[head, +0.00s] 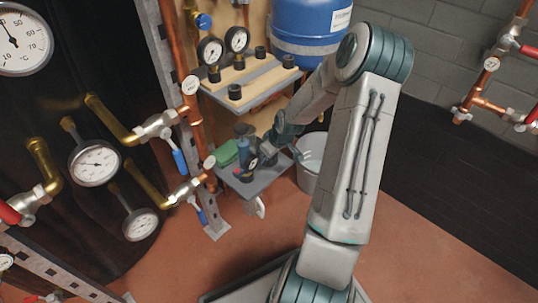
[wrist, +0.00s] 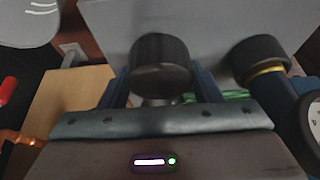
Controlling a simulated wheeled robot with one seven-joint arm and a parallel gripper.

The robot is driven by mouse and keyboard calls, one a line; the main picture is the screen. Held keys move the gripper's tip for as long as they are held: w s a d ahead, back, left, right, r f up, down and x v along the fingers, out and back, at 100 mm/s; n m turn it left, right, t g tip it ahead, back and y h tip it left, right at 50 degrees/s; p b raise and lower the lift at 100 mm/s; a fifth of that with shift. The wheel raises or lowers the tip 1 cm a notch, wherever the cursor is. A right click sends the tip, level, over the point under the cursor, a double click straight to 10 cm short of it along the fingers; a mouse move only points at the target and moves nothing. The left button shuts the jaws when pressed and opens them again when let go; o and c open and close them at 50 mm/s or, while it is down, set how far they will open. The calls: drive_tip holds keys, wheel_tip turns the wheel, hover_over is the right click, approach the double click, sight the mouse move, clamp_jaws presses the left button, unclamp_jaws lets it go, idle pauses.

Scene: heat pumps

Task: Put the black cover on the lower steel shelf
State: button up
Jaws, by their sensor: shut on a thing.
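My gripper (wrist: 161,88) is shut on the black cover (wrist: 160,60), a short dark cylinder between its two blue fingers in the wrist view. In the head view my gripper (head: 258,158) is small, at the lower steel shelf (head: 263,183), a grey plate low beside the copper pipe. The cover is hard to make out there. Whether it touches the shelf or hangs just above it, I cannot tell.
On the lower shelf are a green cloth (head: 226,153) and a dark blue item (head: 243,137). A black-capped part with a brass ring (wrist: 262,62) is close right of the held cover. A bucket (head: 309,163) stands right of the shelf. The upper shelf (head: 258,86) holds several black caps.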

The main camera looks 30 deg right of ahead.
drive_tip(key=o, duration=0.9)
drive_tip(key=shift+f, duration=0.1)
drive_tip(key=shift+o, duration=0.2)
drive_tip(key=shift+r, duration=0.25)
drive_tip(key=p+v, duration=0.7)
drive_tip(key=v, duration=0.4)
drive_tip(key=shift+r, duration=0.4)
drive_tip(key=shift+s, duration=0.1)
